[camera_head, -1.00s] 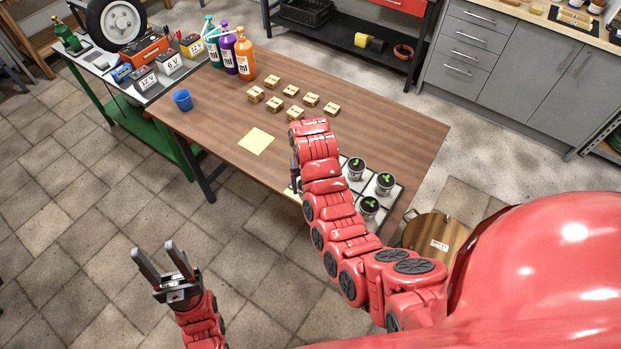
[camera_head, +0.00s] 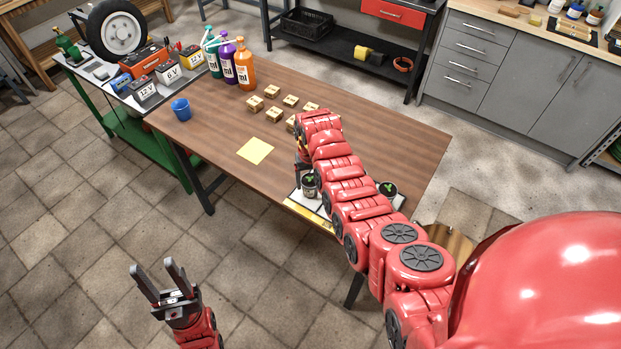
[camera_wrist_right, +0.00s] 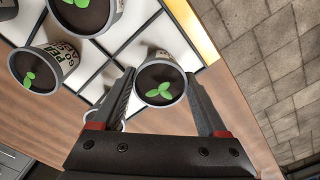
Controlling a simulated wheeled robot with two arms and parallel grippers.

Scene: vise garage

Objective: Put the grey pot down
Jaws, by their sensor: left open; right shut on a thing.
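My right gripper (camera_wrist_right: 160,76) is shut on a grey pot (camera_wrist_right: 163,76) with a dark top and a green seedling. The held pot is over the white-tiled tray (camera_wrist_right: 142,42); I cannot tell whether it touches the tray. In the head view, a pot (camera_head: 310,187) beside the tray's yellow edge (camera_head: 304,213) appears to be the held one. My right arm hides the gripper's fingers there and part of the tray. Two other seedling pots (camera_wrist_right: 42,70) (camera_wrist_right: 86,12) stand to the left in the wrist view. My left gripper (camera_head: 161,282) is open and empty over the floor.
The wooden table (camera_head: 215,122) carries a yellow sheet (camera_head: 255,150), several small wooden blocks (camera_head: 255,103), a blue cup (camera_head: 181,109) and bottles (camera_head: 245,65). A pot (camera_head: 388,189) stands right of my arm.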

